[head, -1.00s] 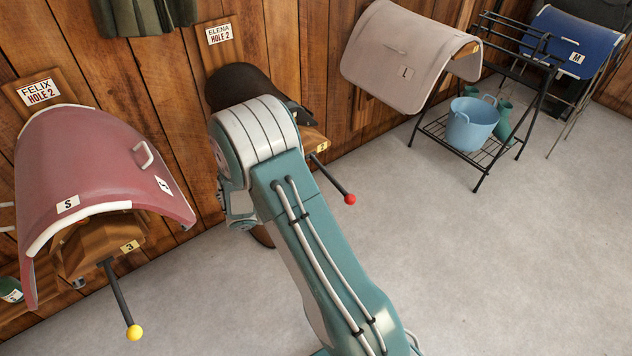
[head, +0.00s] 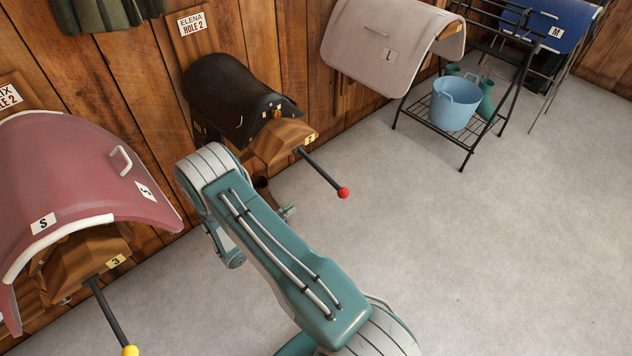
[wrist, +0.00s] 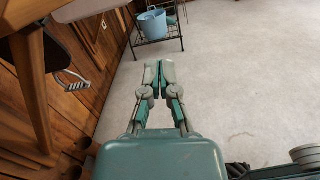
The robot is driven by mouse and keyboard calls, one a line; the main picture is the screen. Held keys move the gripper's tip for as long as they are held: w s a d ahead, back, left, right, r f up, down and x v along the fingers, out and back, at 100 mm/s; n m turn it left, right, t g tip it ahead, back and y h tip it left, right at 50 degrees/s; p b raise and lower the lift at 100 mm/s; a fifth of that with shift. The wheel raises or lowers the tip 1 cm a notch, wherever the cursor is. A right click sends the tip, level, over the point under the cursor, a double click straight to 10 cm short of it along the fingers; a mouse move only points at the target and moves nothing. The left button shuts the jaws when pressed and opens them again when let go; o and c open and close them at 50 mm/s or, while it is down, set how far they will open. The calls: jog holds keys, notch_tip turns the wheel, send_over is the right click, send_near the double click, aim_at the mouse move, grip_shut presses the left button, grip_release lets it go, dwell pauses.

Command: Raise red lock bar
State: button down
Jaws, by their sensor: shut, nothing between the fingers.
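The red lock bar is a black rod (head: 322,171) with a red ball (head: 343,193) on its end. In the head view it slopes down and to the right from the wooden rack (head: 280,142) labelled 2, under the dark brown saddle. My gripper (wrist: 159,74) shows in the wrist view with its fingers together and empty, above bare floor. In the head view my arm hides most of the gripper, below and left of the red ball. The red bar is not visible in the wrist view, and I see no contact with it.
A dark saddle (head: 232,92) sits on rack 2. A maroon saddle pad (head: 85,175) covers rack 3, whose bar has a yellow ball (head: 130,351). A beige pad (head: 385,45) and a blue bucket (head: 455,103) on a black stand are farther right.

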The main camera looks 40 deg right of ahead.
jog(key=d+r, duration=0.4)
jog(key=d, duration=0.6)
jog(key=shift+d+r, duration=0.2)
jog(key=shift+d, duration=0.2)
jog(key=shift+r, duration=0.15)
jog(key=shift+r+n, duration=0.25)
jog(key=shift+n, duration=0.15)
jog(key=shift+s+r+n, duration=0.15)
jog(key=shift+r+n, duration=0.05)
jog(key=shift+n, duration=0.1)
jog(key=w+r+n, duration=0.4)
jog(key=r+n, duration=0.3)
jog(key=n, duration=0.2)
jog(key=w+r+n+t, duration=0.1)
jog(key=w+r+n, duration=0.4)
jog(key=r+n, duration=0.2)
jog(key=shift+w+a+r+n+y, duration=0.3)
jog(key=shift+a+n+y, duration=0.1)
jog(key=shift+n, duration=0.7)
